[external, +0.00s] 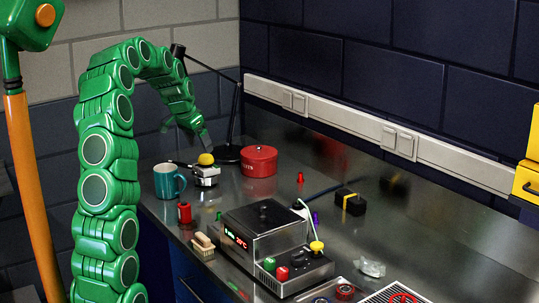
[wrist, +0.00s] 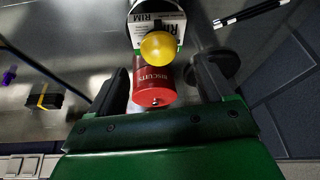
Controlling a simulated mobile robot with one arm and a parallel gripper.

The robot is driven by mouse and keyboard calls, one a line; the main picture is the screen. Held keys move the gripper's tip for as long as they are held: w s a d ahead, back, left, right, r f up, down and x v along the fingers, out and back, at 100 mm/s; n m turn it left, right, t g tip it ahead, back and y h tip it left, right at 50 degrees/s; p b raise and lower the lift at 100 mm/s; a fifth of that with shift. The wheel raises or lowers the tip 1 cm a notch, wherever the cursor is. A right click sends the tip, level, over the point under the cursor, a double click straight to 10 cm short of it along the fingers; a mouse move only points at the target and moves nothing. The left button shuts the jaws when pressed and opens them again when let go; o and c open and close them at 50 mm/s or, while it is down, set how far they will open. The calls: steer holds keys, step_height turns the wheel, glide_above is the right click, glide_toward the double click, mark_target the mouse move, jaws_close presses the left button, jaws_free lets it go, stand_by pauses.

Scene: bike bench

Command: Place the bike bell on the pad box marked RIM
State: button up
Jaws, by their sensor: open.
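The bike bell, a yellow dome (external: 206,158), sits on top of the small white and dark pad box (external: 208,178) at the back left of the bench. In the wrist view the bell (wrist: 158,47) overlaps the near edge of the pad box (wrist: 157,18), whose faces read RIM. My gripper (external: 206,140) is above the bell in the external view, its jaws empty and apart. In the wrist view my gripper (wrist: 162,66) shows a finger on each side, with a gap to the bell. The bell's underside is hidden.
A red biscuit tin (external: 259,161) stands right of the box; a black lamp (external: 229,154) rises behind. A teal mug (external: 168,182) and red can (external: 184,212) are left and in front. A metal appliance (external: 265,235) fills the middle front.

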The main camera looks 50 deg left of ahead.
steer(key=v, duration=0.6)
